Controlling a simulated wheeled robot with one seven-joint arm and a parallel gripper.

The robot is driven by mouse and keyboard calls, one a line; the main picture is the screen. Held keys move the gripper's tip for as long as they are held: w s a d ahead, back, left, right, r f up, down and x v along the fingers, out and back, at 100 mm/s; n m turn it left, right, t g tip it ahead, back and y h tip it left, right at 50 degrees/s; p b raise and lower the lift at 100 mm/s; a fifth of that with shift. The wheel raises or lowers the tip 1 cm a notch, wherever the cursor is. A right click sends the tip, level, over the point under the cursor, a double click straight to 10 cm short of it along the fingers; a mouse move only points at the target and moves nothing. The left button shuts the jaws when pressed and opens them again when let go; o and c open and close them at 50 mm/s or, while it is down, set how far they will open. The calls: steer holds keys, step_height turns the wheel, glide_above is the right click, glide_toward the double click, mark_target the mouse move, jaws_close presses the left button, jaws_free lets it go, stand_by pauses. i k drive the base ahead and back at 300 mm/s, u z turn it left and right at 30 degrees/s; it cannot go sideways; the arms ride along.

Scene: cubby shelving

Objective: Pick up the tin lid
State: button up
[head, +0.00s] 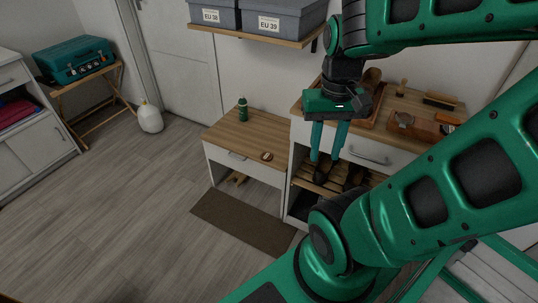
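A small round, pale-rimmed item with a brown middle (267,156), seemingly the tin lid, lies near the front right corner of the low wooden-topped cabinet (230,132). It is too small to tell whether it is a lid alone or a whole tin. My gripper (326,160) points down with its two teal fingers apart and nothing seen between them. It shows to the right of the round item, in front of the taller cabinet.
A green bottle (242,109) stands at the back of the low top. The taller cabinet's top (448,113) holds brushes and other small items. A shelf with grey boxes (283,18) hangs above. A brown mat (243,224) lies on the floor, with open floor at left.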

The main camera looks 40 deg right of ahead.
mark_target(266, 156)
steer(key=i, duration=0.85)
steer(key=u, duration=0.1)
